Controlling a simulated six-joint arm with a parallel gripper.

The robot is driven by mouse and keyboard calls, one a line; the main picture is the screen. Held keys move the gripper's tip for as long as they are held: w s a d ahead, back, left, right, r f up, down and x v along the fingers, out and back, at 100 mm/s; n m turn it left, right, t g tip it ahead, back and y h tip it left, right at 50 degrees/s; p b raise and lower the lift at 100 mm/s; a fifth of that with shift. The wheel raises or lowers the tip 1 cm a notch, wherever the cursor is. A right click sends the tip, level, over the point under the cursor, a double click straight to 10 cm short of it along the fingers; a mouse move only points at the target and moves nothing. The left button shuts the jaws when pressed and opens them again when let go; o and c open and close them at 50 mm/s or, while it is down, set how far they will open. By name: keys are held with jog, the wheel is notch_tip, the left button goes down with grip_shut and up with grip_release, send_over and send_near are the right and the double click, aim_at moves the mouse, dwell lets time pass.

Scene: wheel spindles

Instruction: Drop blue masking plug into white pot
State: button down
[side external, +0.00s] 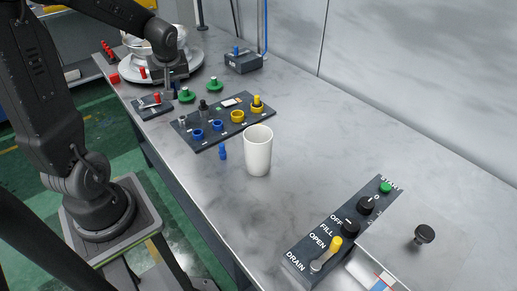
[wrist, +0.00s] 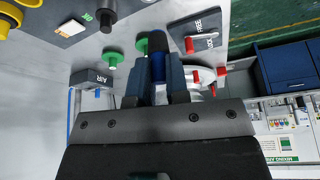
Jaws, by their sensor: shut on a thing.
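The white pot (side external: 258,152) stands upright and open on the grey table, just in front of the dark panel. A small blue plug (side external: 222,152) stands on the table left of the pot, apart from it. My gripper (side external: 171,90) is at the far left of the table, well away from the pot. In the wrist view my gripper (wrist: 158,82) is shut on a blue piece with a dark top (wrist: 157,66), which looks like a blue plug. In the side view this held piece is mostly hidden.
The dark panel (side external: 205,144) carries blue and yellow rings and several plugs. Green pieces (side external: 215,85), a small box (side external: 243,62) and a round wheel fixture (side external: 190,72) stand behind. A control box (side external: 335,238) is at the front right.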

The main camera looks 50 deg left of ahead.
jog(key=w+d+r+m+t, duration=0.1)
jog(key=w+d+m, duration=0.1)
jog(key=w+d, duration=0.3)
jog(key=w+d+r+m+t, duration=0.1)
jog(key=w+d+m, duration=0.1)
jog(key=d, duration=0.5)
jog(key=m+h, duration=0.2)
jog(key=m, duration=0.3)
send_near(262, 126)
jog(key=shift+t, duration=0.3)
jog(key=shift+s+d+f, duration=0.1)
jog(key=shift+d+f, duration=0.25)
jog(key=shift+f, duration=0.55)
jog(key=shift+d+f, duration=0.3)
jog(key=shift+f, duration=0.65)
jog(key=shift+s+d+f, duration=0.1)
jog(key=shift+d+f, duration=0.25)
jog(key=shift+f, duration=0.55)
jog(key=c, duration=1)
grip_release()
jog(key=shift+c, duration=0.2)
jog(key=shift+r, duration=0.1)
